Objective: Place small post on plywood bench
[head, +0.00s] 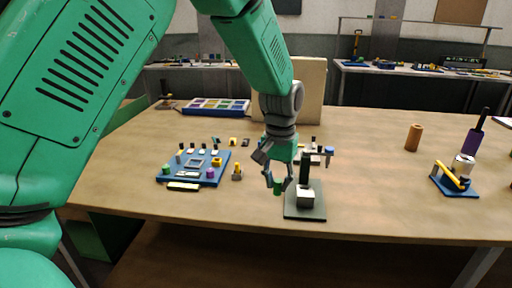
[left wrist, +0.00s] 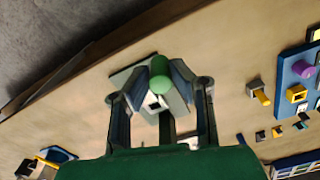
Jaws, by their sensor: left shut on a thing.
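My left gripper (head: 277,183) is shut on a small green post (head: 278,188). The post is held above the plywood bench (head: 345,150), just left of a dark press stand. In the left wrist view the green rounded end of the post (left wrist: 160,64) shows between the two fingers of my left gripper (left wrist: 160,85), with the stand behind it. The gap between the post and the bench top is hard to judge. My right gripper is not in view.
The dark stand (head: 306,212) with its upright column and pale block is close to the gripper. A blue board (head: 190,181) with small parts lies left. A brown cylinder (head: 413,137) and a blue-based fixture (head: 453,186) stand right.

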